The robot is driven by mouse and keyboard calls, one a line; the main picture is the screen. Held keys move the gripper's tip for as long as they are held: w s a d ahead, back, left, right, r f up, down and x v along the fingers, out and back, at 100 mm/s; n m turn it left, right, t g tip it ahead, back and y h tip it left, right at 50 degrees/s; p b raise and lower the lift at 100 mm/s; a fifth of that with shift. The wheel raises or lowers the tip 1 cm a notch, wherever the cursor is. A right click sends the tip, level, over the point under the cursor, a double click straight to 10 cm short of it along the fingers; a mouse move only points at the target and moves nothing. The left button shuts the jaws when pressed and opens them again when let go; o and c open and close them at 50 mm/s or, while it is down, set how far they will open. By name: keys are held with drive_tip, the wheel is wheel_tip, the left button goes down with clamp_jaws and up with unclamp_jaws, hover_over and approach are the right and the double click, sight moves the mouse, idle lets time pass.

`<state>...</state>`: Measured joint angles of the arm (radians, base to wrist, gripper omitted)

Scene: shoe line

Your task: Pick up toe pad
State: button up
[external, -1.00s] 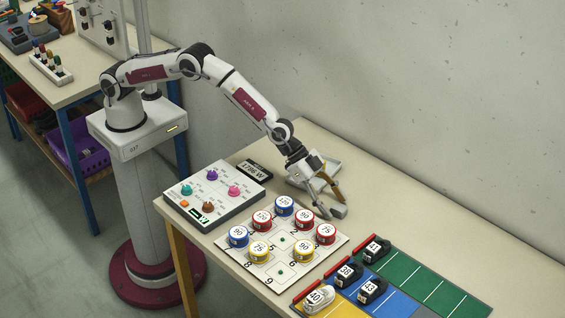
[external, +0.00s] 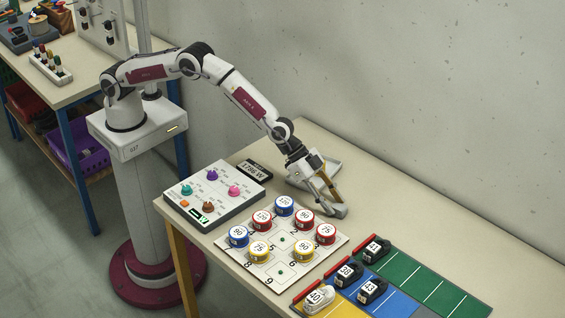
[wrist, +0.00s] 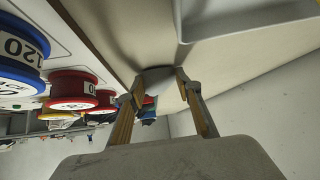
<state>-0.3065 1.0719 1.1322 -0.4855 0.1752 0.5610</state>
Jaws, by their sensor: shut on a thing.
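The toe pad (external: 338,212) is a small grey block at table level, to the right of the spool board. My gripper (external: 331,208) reaches down to it and is shut on it. In the wrist view the pad (wrist: 158,73) shows as a pale grey piece between the two fingertips (wrist: 158,84), with a finger on each side. The fingers hide parts of its sides. I cannot tell whether it is clear of the table.
A grey tray (external: 330,165) lies just behind my gripper. A white board (external: 268,281) with several numbered red, blue and yellow spools is close on the left. A knob panel (external: 220,213) stands beyond it. Numbered shoes sit on coloured lanes (external: 430,283) in front.

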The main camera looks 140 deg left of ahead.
wheel_tip(320, 180, up, 10)
drive_tip(key=shift+f, duration=0.15)
idle(0.4)
